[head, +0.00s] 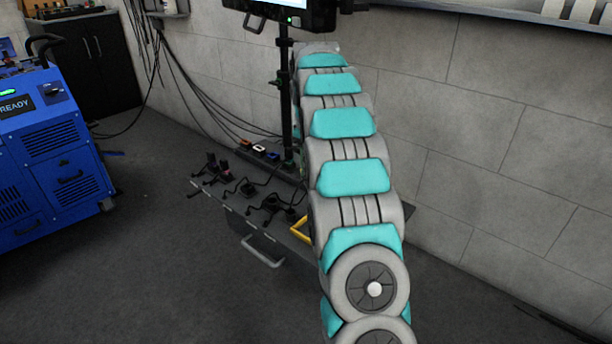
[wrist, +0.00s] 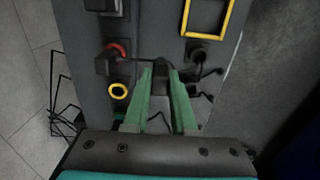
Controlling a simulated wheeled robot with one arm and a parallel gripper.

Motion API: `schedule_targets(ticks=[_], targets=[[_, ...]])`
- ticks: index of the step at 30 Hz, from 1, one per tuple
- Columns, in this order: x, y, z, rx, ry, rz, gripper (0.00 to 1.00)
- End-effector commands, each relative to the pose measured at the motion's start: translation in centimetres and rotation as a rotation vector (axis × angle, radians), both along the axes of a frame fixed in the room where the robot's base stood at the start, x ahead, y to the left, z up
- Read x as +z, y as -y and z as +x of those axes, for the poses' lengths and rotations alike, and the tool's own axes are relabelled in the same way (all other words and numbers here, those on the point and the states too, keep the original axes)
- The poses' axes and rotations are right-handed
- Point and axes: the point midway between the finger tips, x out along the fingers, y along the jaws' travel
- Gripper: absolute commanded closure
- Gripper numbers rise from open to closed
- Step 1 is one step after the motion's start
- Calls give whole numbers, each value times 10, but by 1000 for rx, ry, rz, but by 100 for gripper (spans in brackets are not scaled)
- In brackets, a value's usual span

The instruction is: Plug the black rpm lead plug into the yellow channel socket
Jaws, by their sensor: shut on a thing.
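In the wrist view, the green fingers of my gripper (wrist: 160,72) are shut on a dark block, which I take to be the black rpm lead plug (wrist: 162,89). Its front end and lead are hard to make out. A yellow ring (wrist: 119,90), seemingly the yellow channel socket, lies on the grey panel left of my fingers, apart from the held plug. Its centre looks dark and empty. In the head view my arm hides the gripper, the held plug and the ring.
Above the yellow ring, a black plug (wrist: 106,62) sits at a red ring (wrist: 118,48). A yellow square frame (wrist: 229,20) and dark leads (wrist: 205,74) lie to the right. In the head view, several black plugs crowd the cart top, beside a pole (head: 285,100) with a screen.

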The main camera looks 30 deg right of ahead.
Motion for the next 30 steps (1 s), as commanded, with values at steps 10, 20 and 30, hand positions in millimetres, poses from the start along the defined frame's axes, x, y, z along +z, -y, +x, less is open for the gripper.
schedule_targets(ticks=[10,20,30], targets=[[1,0,2,1,0,-1,100],[1,-6,17,2,-2,0,100],[2,-12,36,2,2,-2,100]])
